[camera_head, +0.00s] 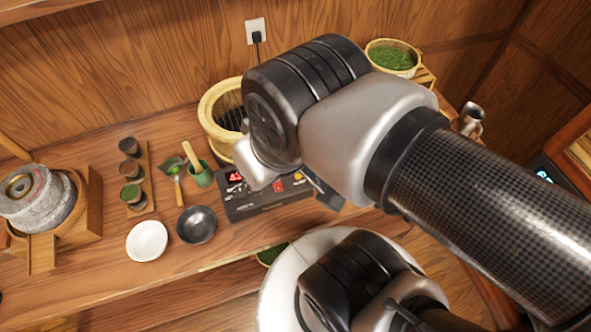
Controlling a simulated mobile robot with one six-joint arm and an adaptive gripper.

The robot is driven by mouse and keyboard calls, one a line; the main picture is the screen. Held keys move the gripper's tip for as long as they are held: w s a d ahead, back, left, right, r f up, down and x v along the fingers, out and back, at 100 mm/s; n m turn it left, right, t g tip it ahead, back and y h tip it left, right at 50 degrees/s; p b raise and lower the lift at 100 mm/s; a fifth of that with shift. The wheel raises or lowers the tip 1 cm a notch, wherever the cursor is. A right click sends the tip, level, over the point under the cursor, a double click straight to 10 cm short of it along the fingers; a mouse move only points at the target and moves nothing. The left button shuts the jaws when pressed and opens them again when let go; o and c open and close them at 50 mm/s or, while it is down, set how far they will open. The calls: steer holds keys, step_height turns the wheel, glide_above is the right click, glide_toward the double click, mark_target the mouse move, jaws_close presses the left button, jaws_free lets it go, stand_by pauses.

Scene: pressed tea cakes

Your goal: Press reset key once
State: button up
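A dark control box (245,207) stands near the front edge of the wooden counter, in front of the steamer. It has a lit red display (235,177), a red key (279,186) and a small yellow key (298,176). The lettering is too small to read, so I cannot tell which key is reset. My arm crosses above the box and hides its back and part of its right side. My gripper is hidden behind my wrist, apart from perhaps a dark piece at the box's right end. I cannot tell whether it touches a key.
A bamboo steamer (217,111) stands behind the box. A green cup (201,177), a dark bowl (197,225) and a white bowl (147,241) are to its left. A stone mill (38,200) stands far left. A basket of green leaves (392,58) is at the back right.

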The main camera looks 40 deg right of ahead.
jaws_close()
stand_by(0.8)
stand_by(0.4)
